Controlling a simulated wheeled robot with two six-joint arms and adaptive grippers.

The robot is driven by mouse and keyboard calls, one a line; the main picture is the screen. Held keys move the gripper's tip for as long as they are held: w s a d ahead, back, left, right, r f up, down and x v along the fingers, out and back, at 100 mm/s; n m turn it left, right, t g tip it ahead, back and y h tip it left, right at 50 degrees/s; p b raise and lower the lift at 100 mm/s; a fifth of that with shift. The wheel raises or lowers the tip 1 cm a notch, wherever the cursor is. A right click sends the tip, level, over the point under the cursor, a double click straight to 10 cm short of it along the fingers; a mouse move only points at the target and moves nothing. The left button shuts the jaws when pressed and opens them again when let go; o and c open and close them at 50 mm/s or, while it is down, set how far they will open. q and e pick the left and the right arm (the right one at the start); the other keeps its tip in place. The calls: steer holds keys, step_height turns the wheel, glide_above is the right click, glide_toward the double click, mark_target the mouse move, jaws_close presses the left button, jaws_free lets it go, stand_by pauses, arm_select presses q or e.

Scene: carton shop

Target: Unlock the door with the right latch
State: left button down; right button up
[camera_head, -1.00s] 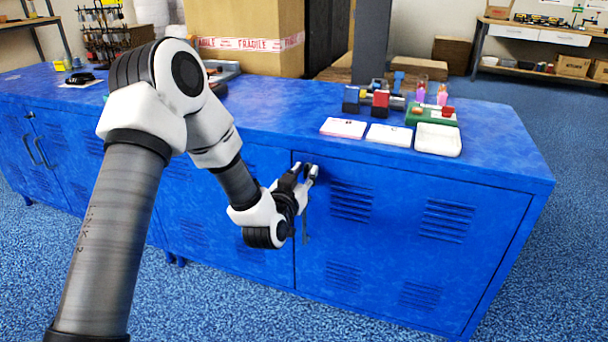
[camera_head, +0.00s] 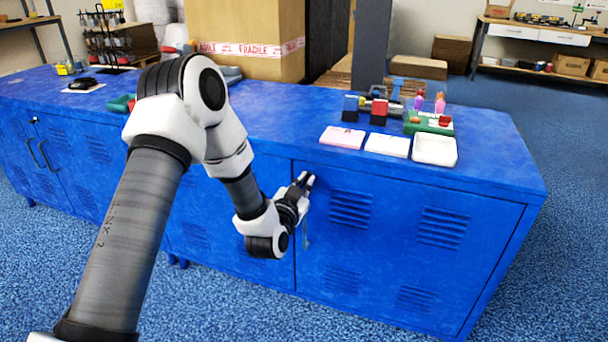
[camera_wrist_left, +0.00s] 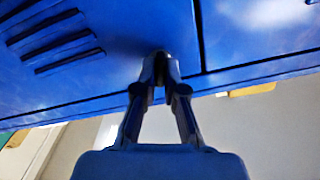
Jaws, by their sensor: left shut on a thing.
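The blue cabinet door (camera_head: 395,265) on the right is closed, flush with the cabinet front. My left gripper (camera_head: 307,179) is at the door's upper left corner, just below the cabinet top. Its fingers are closed together there, and they also show in the left wrist view (camera_wrist_left: 161,66). They are shut on a small dark latch, mostly hidden between the fingertips, so its turn angle cannot be told. The door's vertical handle (camera_head: 306,233) hangs below the gripper, partly behind my wrist. My right gripper is not in view.
Another cabinet door with handles (camera_head: 42,154) is at far left. The floor in front is clear.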

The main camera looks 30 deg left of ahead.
arm_select(q)
steer(key=m+p, duration=0.3)
steer(key=p, duration=0.1)
steer(key=m+p, duration=0.3)
steer(key=m, duration=0.1)
steer(key=m+p, duration=0.4)
steer(key=shift+w+d+r+p, duration=0.1)
steer(key=shift+w+r+p, duration=0.05)
steer(key=shift+r+p, duration=0.2)
steer(key=m+p, duration=0.3)
steer(key=shift+f, duration=0.2)
steer(key=c, duration=1.3)
jaws_free()
steer(key=shift+o, duration=0.2)
steer(key=shift+w+f, duration=0.1)
steer(key=shift+f, duration=0.15)
